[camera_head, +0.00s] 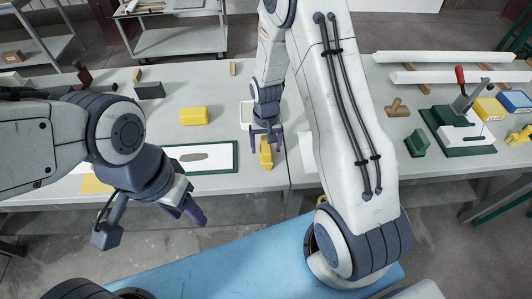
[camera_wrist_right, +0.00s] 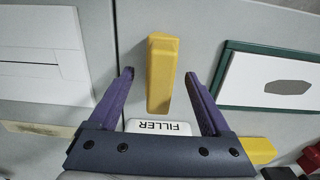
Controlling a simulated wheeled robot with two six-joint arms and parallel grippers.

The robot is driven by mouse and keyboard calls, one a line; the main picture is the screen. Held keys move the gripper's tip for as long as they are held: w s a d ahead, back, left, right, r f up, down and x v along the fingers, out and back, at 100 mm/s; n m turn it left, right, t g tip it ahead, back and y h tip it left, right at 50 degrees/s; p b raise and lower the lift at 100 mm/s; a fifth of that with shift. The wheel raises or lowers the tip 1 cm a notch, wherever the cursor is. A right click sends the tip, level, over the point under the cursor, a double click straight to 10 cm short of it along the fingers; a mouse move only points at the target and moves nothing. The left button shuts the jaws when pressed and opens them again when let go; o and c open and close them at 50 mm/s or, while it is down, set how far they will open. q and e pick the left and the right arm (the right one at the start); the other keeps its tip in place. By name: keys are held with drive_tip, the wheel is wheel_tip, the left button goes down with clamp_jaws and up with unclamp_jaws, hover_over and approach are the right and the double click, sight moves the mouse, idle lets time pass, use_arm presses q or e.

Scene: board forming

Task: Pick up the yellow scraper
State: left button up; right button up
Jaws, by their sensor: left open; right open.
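The yellow scraper (camera_head: 266,155) lies on the grey bench near its front edge. In the right wrist view the scraper (camera_wrist_right: 162,75) is a long yellow bar lying between the two spread fingers, with gaps on both sides. My right gripper (camera_head: 266,137) hangs over the scraper, pointing down, open and empty. Its purple fingers also show in the right wrist view (camera_wrist_right: 159,90). My left gripper (camera_head: 190,208) is open and empty, in front of the bench edge at the left.
A white panel (camera_wrist_right: 40,55) lies on the other side. A green-based clamp (camera_head: 460,130) stands far right.

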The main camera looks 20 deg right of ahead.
drive_tip(key=shift+f, duration=1.4)
use_arm(q)
drive_tip(key=shift+r, duration=0.5)
use_arm(e)
drive_tip(key=shift+c, duration=0.4)
clamp_jaws()
drive_tip(key=shift+r, duration=0.2)
drive_tip(key=shift+r, duration=0.2)
drive_tip(key=r, duration=0.1)
drive_tip(key=r+b, duration=0.1)
drive_tip(key=r, duration=0.1)
drive_tip(key=shift+s+a+r, duration=0.15)
drive_tip(key=shift+s+r, duration=0.05)
drive_tip(key=shift+r, duration=0.1)
use_arm(q)
wheel_tip(320, 180, down, 4)
drive_tip(key=b, duration=0.2)
drive_tip(key=shift+b, duration=0.35)
use_arm(e)
drive_tip(key=s+a+r, duration=0.4)
drive_tip(key=s+r, duration=0.2)
drive_tip(key=s, duration=0.4)
drive_tip(key=shift+s+r, duration=0.25)
drive_tip(key=shift+r, duration=0.1)
